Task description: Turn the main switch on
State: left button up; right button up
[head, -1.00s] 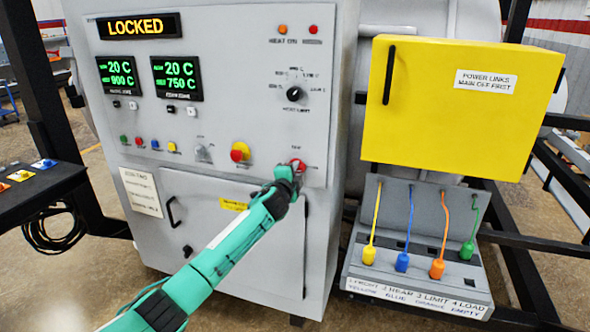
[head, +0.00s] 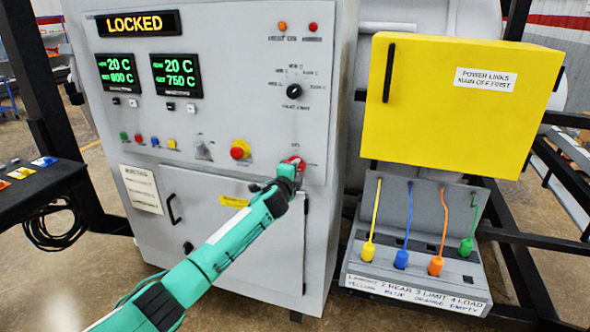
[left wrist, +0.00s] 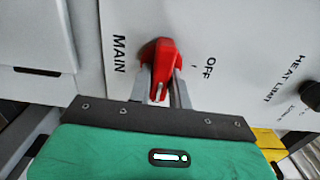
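The main switch is a red rotary handle (left wrist: 160,62) on the grey furnace panel, beside the printed words MAIN and OFF in the left wrist view. It also shows in the head view (head: 292,162), low on the right of the panel and partly covered by my gripper. My left gripper (left wrist: 163,90) is at the switch, with one finger on each side of the red handle. The fingers appear closed against it. In the head view my left gripper (head: 289,171) reaches the switch from below left. My right gripper is not in view.
A red button on a yellow base (head: 240,150) sits just left of the switch. The heat limit knob (head: 293,91) is above. A yellow power links box (head: 450,130) stands to the right, over a stand of coloured plugs (head: 415,290). The display (head: 139,24) reads LOCKED.

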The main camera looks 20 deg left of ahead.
pick_arm(q)
jog(key=o, duration=0.4)
jog(key=shift+c, duration=0.2)
jog(key=s+b, duration=0.2)
jog(key=s, duration=1.1)
jog(key=shift+s+a, duration=0.25)
jog(key=shift+s, duration=0.15)
